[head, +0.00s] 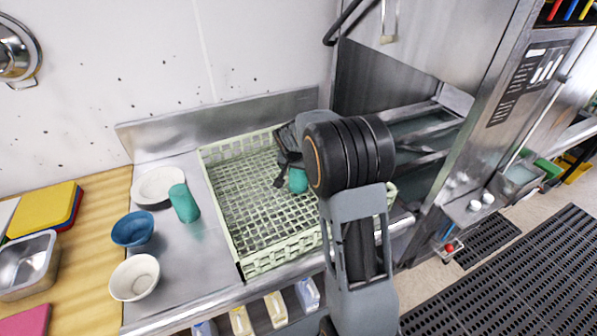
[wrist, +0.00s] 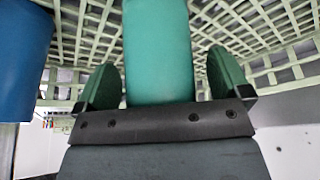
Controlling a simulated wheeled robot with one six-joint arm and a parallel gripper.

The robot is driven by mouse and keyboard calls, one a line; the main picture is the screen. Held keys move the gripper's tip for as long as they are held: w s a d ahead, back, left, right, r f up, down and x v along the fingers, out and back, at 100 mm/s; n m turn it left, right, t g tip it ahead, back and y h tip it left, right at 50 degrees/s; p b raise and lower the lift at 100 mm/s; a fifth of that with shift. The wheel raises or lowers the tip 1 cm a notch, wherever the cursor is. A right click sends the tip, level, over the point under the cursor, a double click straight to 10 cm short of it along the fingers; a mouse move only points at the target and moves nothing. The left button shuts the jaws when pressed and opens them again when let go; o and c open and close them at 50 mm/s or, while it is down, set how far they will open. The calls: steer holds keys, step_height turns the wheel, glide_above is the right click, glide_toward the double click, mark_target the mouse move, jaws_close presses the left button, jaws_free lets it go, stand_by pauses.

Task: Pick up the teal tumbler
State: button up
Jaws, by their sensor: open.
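A teal tumbler (head: 298,181) shows partly in the head view, in the pale green rack beside my gripper (head: 287,172). The arm and wrist hide the rest of it. In the wrist view the teal tumbler (wrist: 158,55) fills the middle, between the two fingers of my gripper (wrist: 163,88). The fingers are open, with a gap visible on each side of it. A second teal tumbler (head: 183,203) stands on the steel counter left of the rack, away from my gripper.
A blue tumbler (wrist: 22,60) is close on the left in the wrist view. The rack (head: 250,262) has raised lattice walls around my gripper. A white plate (head: 150,184), a blue bowl (head: 132,229) and a cream bowl (head: 134,278) sit on the counter (head: 195,265) to the left.

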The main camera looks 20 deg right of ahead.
steer(key=c, duration=1)
